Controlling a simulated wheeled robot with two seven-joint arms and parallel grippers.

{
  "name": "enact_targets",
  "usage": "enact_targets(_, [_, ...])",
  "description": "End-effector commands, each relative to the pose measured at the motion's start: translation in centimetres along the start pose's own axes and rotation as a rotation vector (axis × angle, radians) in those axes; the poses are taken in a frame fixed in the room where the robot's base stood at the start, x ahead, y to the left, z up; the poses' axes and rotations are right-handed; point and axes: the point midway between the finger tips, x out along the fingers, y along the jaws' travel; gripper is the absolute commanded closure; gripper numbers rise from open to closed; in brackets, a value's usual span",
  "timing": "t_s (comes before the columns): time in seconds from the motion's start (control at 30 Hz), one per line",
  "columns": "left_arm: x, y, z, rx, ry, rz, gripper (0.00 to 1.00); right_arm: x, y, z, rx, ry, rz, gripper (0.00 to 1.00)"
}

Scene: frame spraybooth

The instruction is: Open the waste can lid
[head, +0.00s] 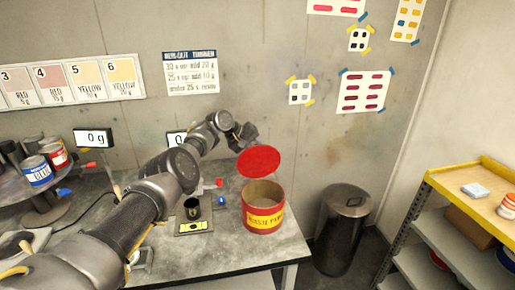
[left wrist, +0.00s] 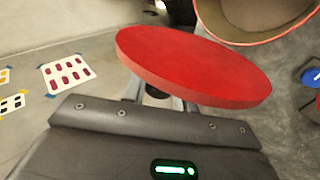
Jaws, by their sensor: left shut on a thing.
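The red waste can (head: 264,217) with a yellow label stands on the grey bench, its mouth open and its inside showing. Its round red lid (head: 259,161) is tilted above the back of the rim, apart from the can in the head view. My left gripper (head: 243,135) is behind the lid and shut on it. The left wrist view shows the lid (left wrist: 195,66) just beyond the fingers (left wrist: 157,97), with the can's open rim (left wrist: 238,42) past it. The exact grip point is mostly hidden by the lid. My right gripper is in neither view.
A small dark cup (head: 192,208) stands on a scale left of the can. Paint cans (head: 37,172) stand on a round stand at far left. A dark metal bin (head: 343,230) is right of the bench, and a yellow-topped shelf (head: 470,182) is farther right.

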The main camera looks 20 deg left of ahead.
Motion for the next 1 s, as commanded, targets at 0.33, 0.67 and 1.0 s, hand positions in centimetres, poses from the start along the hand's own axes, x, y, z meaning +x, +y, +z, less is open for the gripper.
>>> enact_targets(0.33, [-0.1, -0.3, 0.1, -0.003, -0.002, -0.002, 0.51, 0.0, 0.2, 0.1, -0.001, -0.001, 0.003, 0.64])
enact_targets(0.67, [-1.1, 0.0, -0.1, -0.001, -0.001, 0.002, 0.51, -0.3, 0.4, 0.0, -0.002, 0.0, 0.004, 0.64])
enact_targets(1.0, [-6.4, -0.1, 0.0, 0.001, 0.0, 0.002, 0.51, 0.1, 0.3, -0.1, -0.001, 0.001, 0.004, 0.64])
